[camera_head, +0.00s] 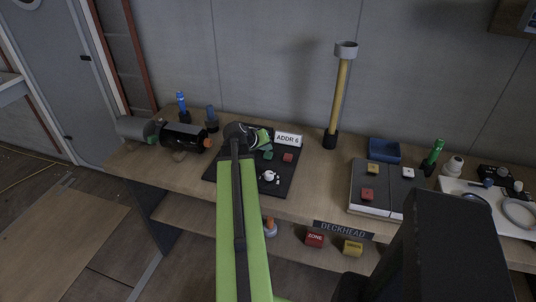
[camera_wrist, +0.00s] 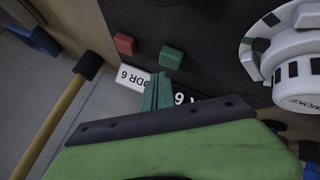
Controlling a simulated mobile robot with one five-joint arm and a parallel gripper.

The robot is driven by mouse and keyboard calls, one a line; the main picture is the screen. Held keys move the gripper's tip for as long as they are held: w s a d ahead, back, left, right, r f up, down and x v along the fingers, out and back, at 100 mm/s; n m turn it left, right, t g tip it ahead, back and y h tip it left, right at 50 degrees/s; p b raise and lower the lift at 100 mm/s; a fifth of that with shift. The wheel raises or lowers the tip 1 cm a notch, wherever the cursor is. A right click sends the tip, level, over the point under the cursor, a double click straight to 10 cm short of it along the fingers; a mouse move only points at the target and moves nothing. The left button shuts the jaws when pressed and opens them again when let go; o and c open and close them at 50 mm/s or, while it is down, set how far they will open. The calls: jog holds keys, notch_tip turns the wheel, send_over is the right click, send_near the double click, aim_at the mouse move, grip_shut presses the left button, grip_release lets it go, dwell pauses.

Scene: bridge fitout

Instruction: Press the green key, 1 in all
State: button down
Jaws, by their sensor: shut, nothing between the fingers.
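The green key (camera_head: 268,155) is on a dark panel (camera_head: 222,178) on the bench, beside a red key (camera_head: 288,158). In the wrist view the green key (camera_wrist: 171,57) is a small raised block on the black panel, with the red key (camera_wrist: 124,44) to its left. My gripper (camera_wrist: 157,88) is shut and empty, its teal fingertips just below the green key in the picture. I cannot tell whether they touch it. In the head view my gripper (camera_head: 264,140) is over the panel's far part, close to the green key, and my arm covers part of the panel.
An "ADDR 6" label (camera_head: 288,138) stands behind the keys. A white smoke detector (camera_wrist: 300,80) lies on the panel. A yellow-handled pole (camera_head: 340,100) stands to the right. A grey panel (camera_head: 360,195) holds other blocks. A black cylinder (camera_head: 183,137) lies left.

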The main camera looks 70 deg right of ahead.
aim_at(267, 155)
jog(key=shift+f, duration=0.1)
dwell(0.3)
jog(key=shift+f+b, duration=0.3)
jog(key=shift+b, duration=0.1)
jog(key=shift+f+b, duration=0.5)
dwell(0.5)
jog(key=shift+r+p, duration=0.9)
notch_tip(267, 155, up, 5)
jog(key=p, duration=0.5)
jog(key=shift+r, duration=0.1)
